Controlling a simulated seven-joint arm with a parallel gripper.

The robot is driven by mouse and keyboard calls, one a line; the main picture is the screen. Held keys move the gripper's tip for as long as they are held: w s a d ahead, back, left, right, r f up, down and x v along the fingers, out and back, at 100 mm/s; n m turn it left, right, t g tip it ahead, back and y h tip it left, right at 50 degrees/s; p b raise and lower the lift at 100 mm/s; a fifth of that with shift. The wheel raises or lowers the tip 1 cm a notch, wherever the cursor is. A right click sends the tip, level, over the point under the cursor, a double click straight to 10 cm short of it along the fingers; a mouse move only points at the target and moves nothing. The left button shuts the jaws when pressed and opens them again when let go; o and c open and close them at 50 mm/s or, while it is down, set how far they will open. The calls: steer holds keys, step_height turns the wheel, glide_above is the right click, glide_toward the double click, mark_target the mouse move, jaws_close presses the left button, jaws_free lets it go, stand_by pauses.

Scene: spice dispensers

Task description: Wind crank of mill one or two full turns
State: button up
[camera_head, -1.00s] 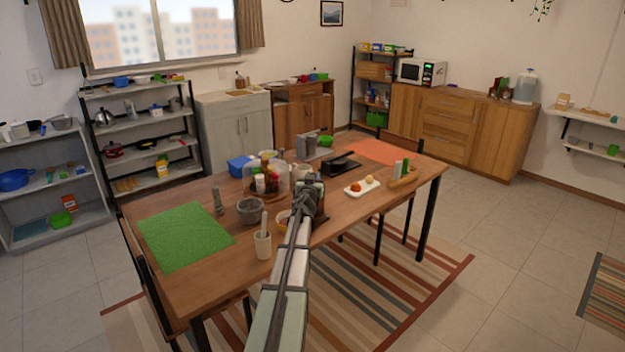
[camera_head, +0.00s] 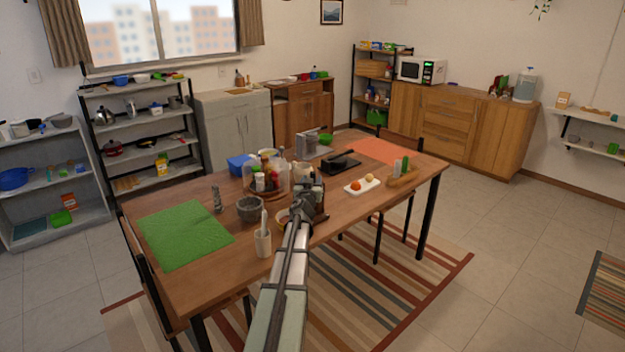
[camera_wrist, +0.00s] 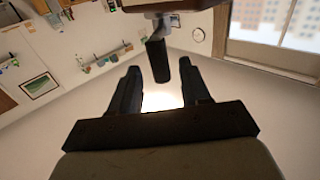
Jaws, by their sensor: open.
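My gripper (camera_head: 303,192) is over the near middle of the wooden table (camera_head: 215,285), in front of the glass dome of spice jars. In the wrist view, its two dark fingers (camera_wrist: 160,85) are apart. A dark cylindrical crank handle (camera_wrist: 157,60) shows in the gap between the fingertips, and the fingers appear not to be closed on it. The underside of the mill's top part (camera_wrist: 170,5) shows at the upper edge of that view. In the head view, a brown part of what seems to be the mill (camera_head: 320,197) shows beside my gripper; the rest is hidden.
A glass dome over jars (camera_head: 268,178) stands just behind and left of my gripper. A stone mortar (camera_head: 250,210) and a cup with a pestle-like stick (camera_head: 262,243) stand to the left. A white plate (camera_head: 362,185) lies to the right. The green mat (camera_head: 185,235) is clear.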

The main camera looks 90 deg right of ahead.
steer(key=a, duration=1)
steer(key=shift+w+a, duration=0.15)
steer(key=shift+w, duration=0.2)
steer(key=s+d+m+g+y, duration=0.1)
steer(key=s+d+m, duration=0.1)
steer(key=s, duration=1)
steer(key=s+d+m+g, duration=0.1)
steer(key=s+m+g, duration=0.1)
steer(key=s, duration=1.1)
steer(key=n+t+y, duration=0.3)
steer(key=n+t, duration=1)
steer(key=t, duration=0.3)
glide_toward(313, 174)
steer(key=x, duration=1.1)
steer(key=shift+s+d+f, duration=0.2)
steer(key=shift+s, duration=0.05)
